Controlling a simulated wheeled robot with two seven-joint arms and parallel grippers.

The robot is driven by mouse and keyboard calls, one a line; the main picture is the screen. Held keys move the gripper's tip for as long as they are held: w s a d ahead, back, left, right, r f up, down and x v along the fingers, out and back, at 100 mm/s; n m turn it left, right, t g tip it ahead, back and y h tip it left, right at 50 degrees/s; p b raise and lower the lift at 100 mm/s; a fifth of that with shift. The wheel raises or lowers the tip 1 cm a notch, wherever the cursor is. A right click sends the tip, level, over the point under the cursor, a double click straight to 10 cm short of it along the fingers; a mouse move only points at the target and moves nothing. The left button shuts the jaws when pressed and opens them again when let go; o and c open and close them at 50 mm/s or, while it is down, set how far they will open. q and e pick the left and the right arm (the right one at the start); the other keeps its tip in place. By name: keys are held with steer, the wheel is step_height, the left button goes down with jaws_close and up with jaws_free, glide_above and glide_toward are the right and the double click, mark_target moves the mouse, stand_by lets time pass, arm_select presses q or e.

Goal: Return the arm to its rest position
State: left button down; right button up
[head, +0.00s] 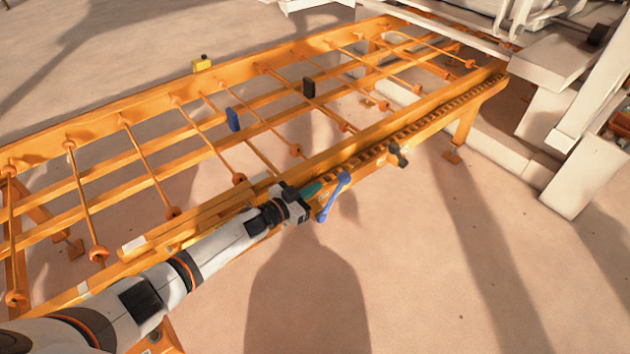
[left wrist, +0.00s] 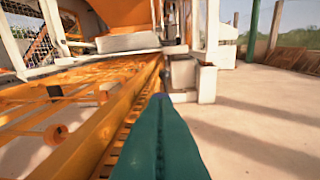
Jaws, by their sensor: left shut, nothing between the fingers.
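My left gripper (head: 311,190) has teal fingers and sits at the near side rail of an orange frame (head: 230,70). Its fingers are shut with nothing between them. They also show together in the left wrist view (left wrist: 160,108), pointing along the rail. A blue handle (head: 336,197) is just beyond the fingertips in the head view. I cannot tell whether the fingers touch it. My left arm reaches in from the lower left, mostly straight. My right gripper is not in view.
A dark lever (head: 398,155) stands farther along the near rail. A blue tab (head: 233,119), a black tab (head: 309,87) and a yellow box (head: 202,64) are on the frame. White machinery (head: 565,60) stands at the upper right. The floor at the lower right is clear.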

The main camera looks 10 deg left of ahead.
arm_select(q)
steer(key=s+a+f+n+g+y, duration=0.2)
steer(key=s+a+f+y, duration=0.15)
steer(key=s+f, duration=0.8)
steer(key=s+a+f+n+g+y, duration=0.3)
steer(key=s+f, duration=0.5)
steer(key=f, duration=0.6)
steer(key=s+f+g+y, duration=0.1)
steer(key=s+f, duration=0.3)
steer(key=s, duration=0.8)
steer(key=s+a+f+g, duration=0.1)
steer(key=s+f+g, duration=0.3)
steer(key=s, duration=0.9)
steer(key=s+a+f+g+y+p, duration=0.1)
steer(key=s+f, duration=0.4)
steer(key=s, duration=0.7)
steer(key=shift+s+f+g+y, duration=0.15)
steer(key=shift+f+g+y, duration=0.2)
steer(key=shift+g, duration=0.55)
